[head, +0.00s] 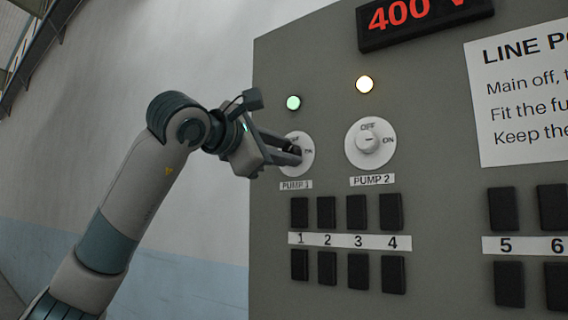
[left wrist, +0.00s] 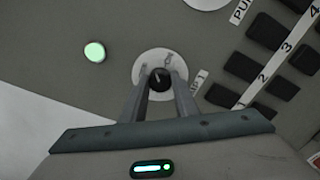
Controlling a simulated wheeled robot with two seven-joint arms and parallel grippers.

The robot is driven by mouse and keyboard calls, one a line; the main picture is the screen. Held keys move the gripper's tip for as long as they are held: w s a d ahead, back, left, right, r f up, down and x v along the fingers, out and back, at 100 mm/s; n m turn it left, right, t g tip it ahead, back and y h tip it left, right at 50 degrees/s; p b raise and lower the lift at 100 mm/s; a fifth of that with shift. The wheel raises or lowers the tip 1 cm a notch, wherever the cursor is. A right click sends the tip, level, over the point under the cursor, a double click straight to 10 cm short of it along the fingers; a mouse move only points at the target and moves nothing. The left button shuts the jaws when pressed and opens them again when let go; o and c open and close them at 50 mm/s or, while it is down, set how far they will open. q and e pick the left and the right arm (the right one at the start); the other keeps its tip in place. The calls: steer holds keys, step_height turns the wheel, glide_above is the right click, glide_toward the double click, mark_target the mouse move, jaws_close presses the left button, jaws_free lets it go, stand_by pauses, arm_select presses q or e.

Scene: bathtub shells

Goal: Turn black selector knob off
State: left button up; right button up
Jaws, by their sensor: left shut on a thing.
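The black selector knob (left wrist: 159,79) sits on a round white dial plate (left wrist: 148,61) on the grey panel; in the head view this plate (head: 304,166) is above the PUMP 1 label. My left gripper (head: 293,153) reaches the plate from the left and hides most of the knob there. In the left wrist view its two fingers (left wrist: 160,88) stand on either side of the knob, shut on it. A small pale mark shows on the knob's face, but its direction is hard to read. My right gripper is not in view.
A lit green lamp (head: 293,103) is above PUMP 1. Black fuse blocks (head: 326,213), a red 400 V display (head: 424,17) and a paper notice (head: 520,95) are also on the panel.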

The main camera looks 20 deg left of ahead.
arm_select(q)
steer(key=shift+f+n+b, duration=0.1)
steer(key=shift+n+b, duration=2.45)
steer(key=shift+n, duration=2.05)
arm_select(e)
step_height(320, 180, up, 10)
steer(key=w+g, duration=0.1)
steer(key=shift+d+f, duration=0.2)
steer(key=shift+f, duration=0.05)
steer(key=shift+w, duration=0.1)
arm_select(q)
steer(key=o, duration=1.1)
steer(key=shift+c, duration=0.2)
steer(key=shift+s, duration=0.1)
